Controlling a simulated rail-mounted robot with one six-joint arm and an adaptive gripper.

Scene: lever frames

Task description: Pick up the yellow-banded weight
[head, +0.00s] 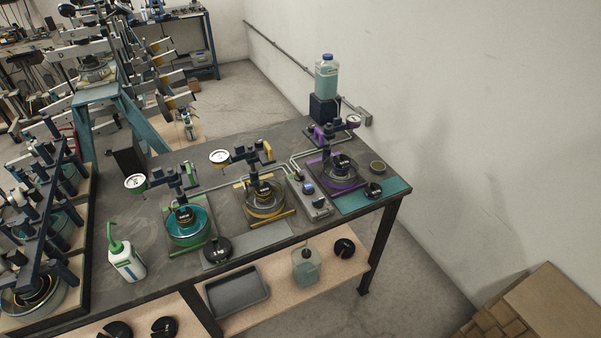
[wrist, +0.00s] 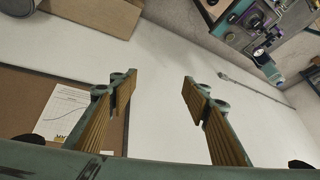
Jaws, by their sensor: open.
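In the head view, a dark round weight (head: 264,196) sits in the glass dish of the yellow-framed lever stand (head: 267,218); a yellowish edge shows there, but I cannot tell for sure whether it is the weight's band. Another dark weight (head: 183,217) is in the green stand's dish, and one (head: 341,165) is in the purple stand's dish. My gripper (wrist: 158,95) shows only in the wrist view. It is open and empty, its two fingers wide apart, with pale wall behind and no weight between them.
Dark slotted weights lie on the grey mat (head: 217,255) and the teal mat (head: 350,203). A white bottle with a green spout (head: 126,260) stands at the bench's front left. A jug of bluish liquid (head: 326,78) stands at the back. Lever arms and gauges rise above the dishes.

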